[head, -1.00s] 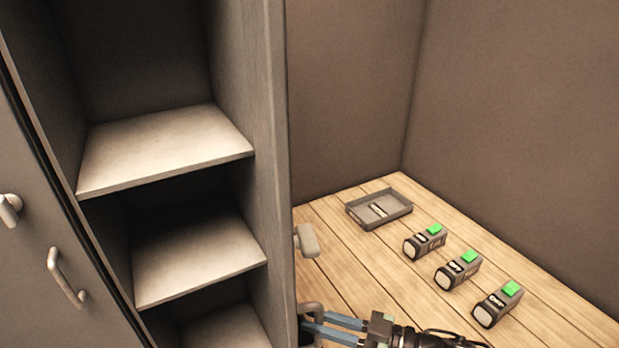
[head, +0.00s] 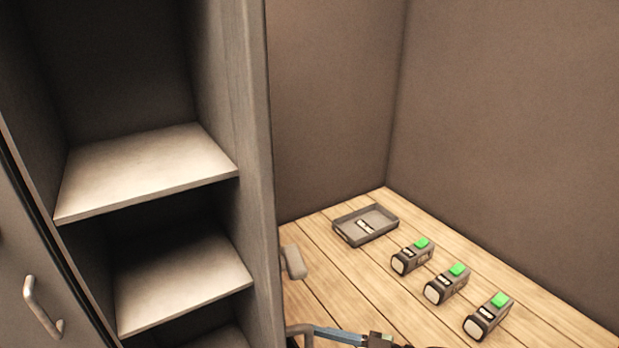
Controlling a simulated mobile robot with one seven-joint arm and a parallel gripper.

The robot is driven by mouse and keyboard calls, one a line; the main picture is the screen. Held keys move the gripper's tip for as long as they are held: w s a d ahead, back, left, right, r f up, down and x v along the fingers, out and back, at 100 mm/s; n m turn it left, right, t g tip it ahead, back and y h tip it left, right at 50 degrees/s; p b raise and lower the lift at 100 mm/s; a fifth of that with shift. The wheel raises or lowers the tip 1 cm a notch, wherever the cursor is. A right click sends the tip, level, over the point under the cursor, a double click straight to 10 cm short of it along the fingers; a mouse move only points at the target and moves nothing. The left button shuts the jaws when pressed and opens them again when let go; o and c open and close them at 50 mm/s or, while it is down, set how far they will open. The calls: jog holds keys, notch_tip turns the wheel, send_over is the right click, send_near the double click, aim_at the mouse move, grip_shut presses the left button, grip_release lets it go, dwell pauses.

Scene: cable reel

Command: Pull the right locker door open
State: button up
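The right locker door (head: 254,190) stands swung open and is seen nearly edge-on. A blocky knob (head: 294,262) and a curved pull handle (head: 298,330) stick out from its far face. My gripper (head: 318,333) is at the bottom edge, with a blue-grey finger reaching left to the pull handle. The other finger is mostly cut off by the frame, so its grip on the handle cannot be made out. The open locker (head: 150,170) shows bare shelves inside.
The left door (head: 20,240) with its own curved handle (head: 42,306) is at the left. On the wooden surface right of the open door are a grey tray (head: 365,225) and three dark boxes with green tops (head: 412,257), (head: 446,284), (head: 488,317). Walls close the back and right.

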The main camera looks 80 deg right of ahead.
jog(key=s, duration=1.1)
jog(key=shift+s+a, duration=0.25)
jog(key=shift+a, duration=0.1)
